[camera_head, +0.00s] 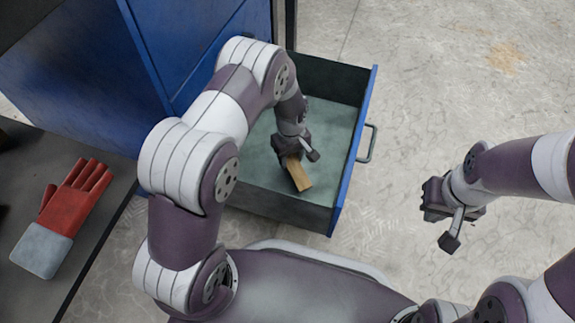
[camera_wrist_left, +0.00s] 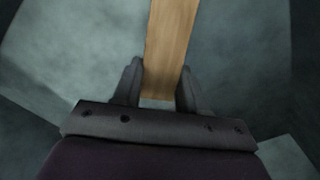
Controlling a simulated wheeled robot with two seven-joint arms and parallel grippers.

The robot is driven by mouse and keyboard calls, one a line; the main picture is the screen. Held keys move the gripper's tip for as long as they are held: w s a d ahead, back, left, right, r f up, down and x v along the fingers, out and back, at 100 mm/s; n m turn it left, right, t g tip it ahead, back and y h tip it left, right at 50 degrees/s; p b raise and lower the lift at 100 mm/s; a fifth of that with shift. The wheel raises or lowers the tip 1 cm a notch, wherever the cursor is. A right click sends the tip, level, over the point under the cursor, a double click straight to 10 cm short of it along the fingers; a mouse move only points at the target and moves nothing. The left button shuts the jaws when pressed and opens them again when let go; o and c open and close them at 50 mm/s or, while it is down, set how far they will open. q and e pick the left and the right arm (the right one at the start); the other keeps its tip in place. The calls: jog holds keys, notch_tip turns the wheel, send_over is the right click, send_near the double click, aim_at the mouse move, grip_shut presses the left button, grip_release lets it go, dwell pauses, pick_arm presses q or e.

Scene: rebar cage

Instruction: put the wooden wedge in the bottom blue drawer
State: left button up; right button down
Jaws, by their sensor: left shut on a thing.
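The blue drawer (camera_head: 354,155) is pulled out of the blue cabinet (camera_head: 100,95), and its grey inside shows. My left gripper (camera_head: 291,155) is over the inside of the drawer, shut on the wooden wedge (camera_head: 299,176). In the left wrist view the wedge (camera_wrist_left: 170,45) sticks out from between the two fingers (camera_wrist_left: 158,92), with the grey drawer inside behind it. I cannot tell whether the wedge touches the drawer floor. My right gripper (camera_head: 452,212) hangs over the bare floor to the right of the drawer; its fingers are too unclear to tell open from shut.
A red and grey work glove (camera_head: 62,215) lies on a dark surface (camera_head: 95,245) at the left. The drawer's handle (camera_head: 368,145) sticks out to the right from its front. The concrete floor (camera_head: 430,90) right of the drawer is clear.

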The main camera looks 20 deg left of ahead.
aim_at(291, 159)
pick_arm(q)
notch_tip(291, 159, down, 3)
jog(key=shift+f+b, duration=0.1)
jog(key=shift+b, duration=0.7)
jog(key=shift+r, duration=0.3)
jog(key=o, duration=1)
jog(key=shift+f, duration=0.15)
jog(key=shift+o, duration=0.2)
notch_tip(291, 159, up, 13)
jog(key=p, duration=1)
jog(key=s+a+r+m, duration=0.2)
jog(key=s+r+m, duration=0.2)
jog(key=s+r, duration=0.4)
jog(key=s+a+r+m+t, duration=0.1)
jog(key=s+r+m, duration=0.3)
jog(key=s+r, duration=0.4)
jog(key=shift+s+a+r+m+b, duration=0.3)
jog(key=shift+a+r+m+b, duration=0.1)
jog(key=shift+r, duration=0.05)
